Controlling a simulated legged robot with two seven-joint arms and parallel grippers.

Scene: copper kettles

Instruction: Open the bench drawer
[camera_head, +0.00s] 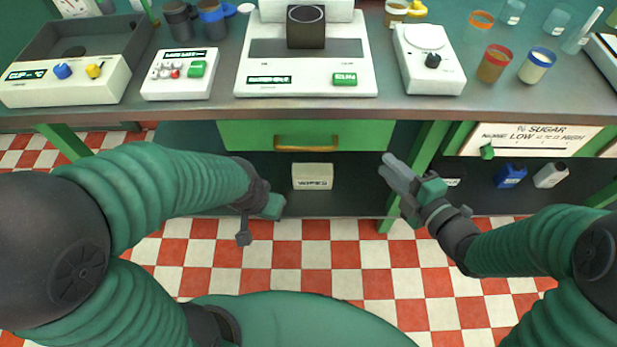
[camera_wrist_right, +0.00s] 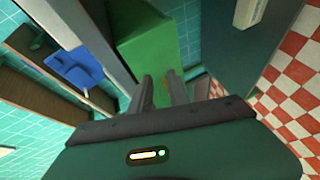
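The bench drawer (camera_head: 350,136) has a green front under the worktop and looks closed. Its brass handle (camera_head: 305,143) is a bar along the middle of the front. My right gripper (camera_head: 390,166) is to the right of and slightly below the drawer, apart from the handle. In the right wrist view its two fingers (camera_wrist_right: 161,90) are parallel with an empty gap, and the green drawer (camera_wrist_right: 160,45) lies beyond them. My left gripper (camera_head: 262,212) hangs low, left of and below the handle; its fingers do not show clearly.
A white wipes box (camera_head: 312,177) stands on the lower shelf below the drawer. Green bench legs (camera_head: 408,170) stand right of the drawer. A blue bottle (camera_head: 510,176) is on the right of the shelf. The worktop (camera_head: 225,75) holds several devices and jars. The checkered floor (camera_head: 320,255) is clear.

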